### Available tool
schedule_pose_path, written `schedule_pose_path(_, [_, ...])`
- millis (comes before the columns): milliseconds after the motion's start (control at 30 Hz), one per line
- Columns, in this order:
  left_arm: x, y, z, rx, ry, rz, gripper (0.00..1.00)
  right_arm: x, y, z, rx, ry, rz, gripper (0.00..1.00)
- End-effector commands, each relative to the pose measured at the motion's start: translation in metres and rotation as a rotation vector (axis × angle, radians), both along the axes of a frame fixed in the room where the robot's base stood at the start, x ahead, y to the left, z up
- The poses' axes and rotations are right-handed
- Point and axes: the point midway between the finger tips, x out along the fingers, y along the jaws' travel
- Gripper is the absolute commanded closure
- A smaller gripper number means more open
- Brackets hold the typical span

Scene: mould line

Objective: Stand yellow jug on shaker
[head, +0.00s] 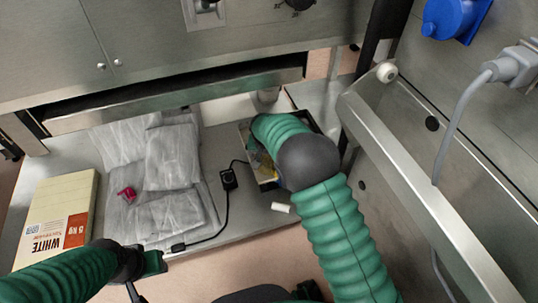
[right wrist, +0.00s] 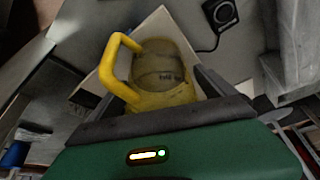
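The yellow jug (right wrist: 165,82), with a loop handle on its left in the right wrist view, sits between the fingers of my right gripper (right wrist: 152,88), over a pale flat surface. I cannot tell whether the fingers press on it. In the head view my right arm hides most of the jug and that gripper; a little yellow shows in an open box-like tray (head: 268,186). My left gripper (head: 150,263) is at the lower left, near the bench's front edge; its fingers are unclear. I cannot make out which thing is the shaker.
White wrapped packs (head: 170,165) and a small pink piece (head: 127,194) lie left of centre. A cream box (head: 58,215) stands at far left. A black cabled device (head: 229,179) and a small white cylinder (head: 281,207) lie near the tray. A metal rail (head: 420,190) borders the right.

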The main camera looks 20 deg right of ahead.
Motion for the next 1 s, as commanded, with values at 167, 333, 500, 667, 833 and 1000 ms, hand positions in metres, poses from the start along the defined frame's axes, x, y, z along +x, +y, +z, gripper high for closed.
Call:
schedule_pose_path(167, [0.000,0.000,0.000,0.000,0.000,0.000,0.64,0.000,-0.001,0.000,0.001,0.000,-0.002,0.00])
schedule_pose_path(333, [0.000,0.000,0.007,0.000,0.001,0.000,0.64,-0.002,0.000,0.010,0.000,0.000,-0.001,0.00])
schedule_pose_path(500, [0.000,0.000,0.038,0.000,0.000,0.000,0.64,-0.013,0.006,0.047,0.000,0.000,0.001,0.00])
schedule_pose_path(667, [0.000,0.000,0.054,0.000,0.000,0.000,0.64,-0.023,0.009,0.068,0.000,0.000,-0.001,0.00])
schedule_pose_path(833, [0.000,0.000,0.056,0.000,0.000,0.000,0.64,-0.047,0.004,0.080,0.012,0.020,0.016,0.00])
schedule_pose_path(1000, [0.000,0.000,0.054,0.000,0.001,0.000,0.64,-0.154,-0.009,0.108,0.054,0.088,0.161,0.00])
